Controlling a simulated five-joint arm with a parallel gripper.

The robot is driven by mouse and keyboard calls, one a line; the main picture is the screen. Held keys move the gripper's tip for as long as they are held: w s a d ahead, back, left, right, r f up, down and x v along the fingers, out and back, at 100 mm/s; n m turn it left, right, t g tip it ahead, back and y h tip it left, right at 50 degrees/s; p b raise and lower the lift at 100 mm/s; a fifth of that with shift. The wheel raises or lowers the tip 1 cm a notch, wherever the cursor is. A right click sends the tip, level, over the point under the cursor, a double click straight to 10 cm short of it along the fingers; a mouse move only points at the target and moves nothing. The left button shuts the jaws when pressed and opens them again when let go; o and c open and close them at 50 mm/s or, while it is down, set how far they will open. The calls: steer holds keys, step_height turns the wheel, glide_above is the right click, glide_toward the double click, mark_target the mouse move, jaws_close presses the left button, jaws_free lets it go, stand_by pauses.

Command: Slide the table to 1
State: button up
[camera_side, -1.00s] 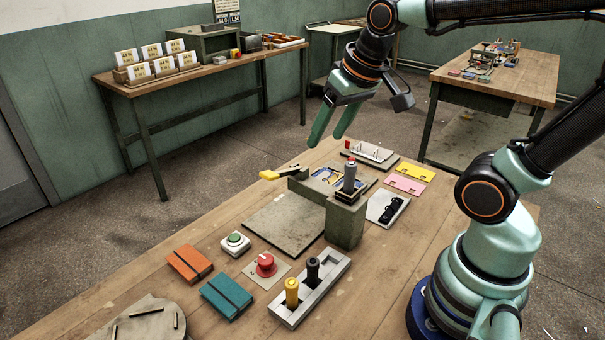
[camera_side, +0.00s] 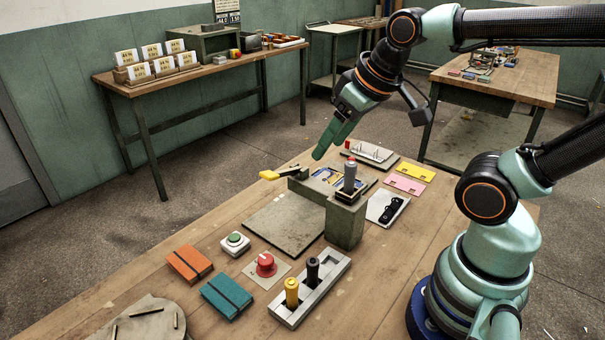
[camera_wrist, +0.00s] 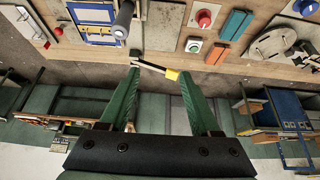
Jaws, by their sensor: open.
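A grey fixture stands on the wooden workbench, with a flat grey plate (camera_side: 285,224), an upright block (camera_side: 345,222) and a grey-topped post (camera_side: 350,175). A blue-and-yellow panel (camera_side: 327,179) lies beside the post. A lever with a yellow grip (camera_side: 269,175) sticks out at the fixture's far left; the grip also shows in the wrist view (camera_wrist: 172,74). I cannot tell which part is the sliding table, and no 1 mark is readable. My gripper (camera_side: 325,151) is open and empty above the fixture's far side. In the wrist view its fingertips (camera_wrist: 159,75) appear either side of the lever; contact cannot be told.
A green button (camera_side: 235,242), red knob (camera_side: 265,264) and lever gate (camera_side: 310,290) stand in front. Orange (camera_side: 190,262) and teal (camera_side: 226,296) blocks lie at left front. Pink (camera_side: 404,184) and yellow (camera_side: 414,172) plates lie at right.

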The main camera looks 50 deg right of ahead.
steer(key=shift+c, duration=0.4)
steer(key=w+d+f+n+g+h, duration=0.1)
steer(key=w+d+n, duration=0.1)
steer(key=w+d, duration=0.4)
steer(key=w+d+f+n+g, duration=0.1)
steer(key=w+d+n, duration=0.15)
steer(key=d, duration=0.55)
steer(key=w+d+f+n+g, duration=0.1)
steer(key=d+f, duration=0.3)
steer(key=d, duration=0.3)
steer(key=w+d+f+n+g, duration=0.1)
steer(key=w+d+f, duration=0.1)
steer(key=d+f, duration=0.45)
steer(key=f, duration=0.2)
steer(key=d+f, duration=0.1)
steer(key=f, duration=0.2)
steer(key=d+f, duration=0.1)
steer(key=f, duration=0.2)
steer(key=shift+w+d+f, duration=0.1)
steer(key=shift+w+f, duration=0.25)
steer(key=shift+f, duration=0.05)
jaws_close()
